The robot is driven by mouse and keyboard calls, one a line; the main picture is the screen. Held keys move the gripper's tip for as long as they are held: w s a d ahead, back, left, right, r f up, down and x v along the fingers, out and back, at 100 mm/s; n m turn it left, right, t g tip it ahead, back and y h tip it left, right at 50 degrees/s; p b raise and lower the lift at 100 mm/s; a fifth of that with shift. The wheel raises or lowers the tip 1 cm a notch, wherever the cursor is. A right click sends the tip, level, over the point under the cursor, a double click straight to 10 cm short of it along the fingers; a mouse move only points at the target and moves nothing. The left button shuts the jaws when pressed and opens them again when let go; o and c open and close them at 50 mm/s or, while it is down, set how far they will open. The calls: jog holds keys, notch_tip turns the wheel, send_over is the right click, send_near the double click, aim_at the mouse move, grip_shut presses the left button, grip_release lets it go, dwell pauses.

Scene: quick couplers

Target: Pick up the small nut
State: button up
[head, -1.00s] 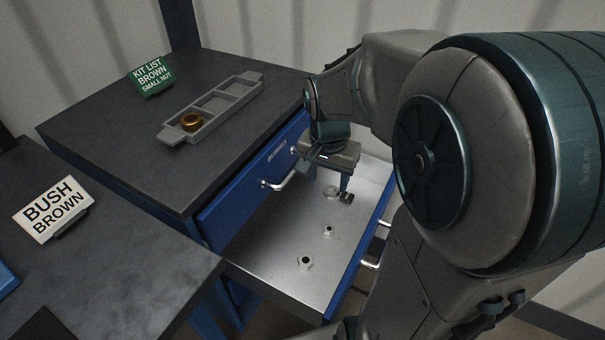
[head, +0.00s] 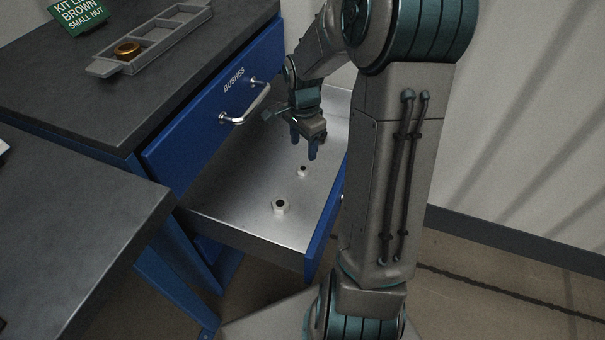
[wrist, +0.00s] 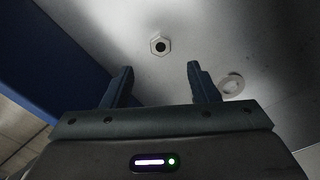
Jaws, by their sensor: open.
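In the wrist view the small nut (wrist: 159,45) is a pale hexagon with a dark hole, centred ahead of the fingertips. My gripper (head: 303,145) is over the drawer, pointing down. In the wrist view my gripper (wrist: 160,76) is open with nothing between its fingers. The nut is beyond the tips and apart from them.
A pale ring (wrist: 231,85) lies beside the right finger in the wrist view. The blue drawer front (head: 325,215) rises on the right. A grey tray (head: 105,69) holding a brown bush (head: 128,50) stands on the cabinet.

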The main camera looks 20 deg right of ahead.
aim_at(303, 169)
notch_tip(303, 169, down, 8)
jog(key=b, duration=0.3)
jog(key=shift+f, duration=0.25)
jog(key=shift+r, duration=0.1)
jog(key=c, duration=1.1)
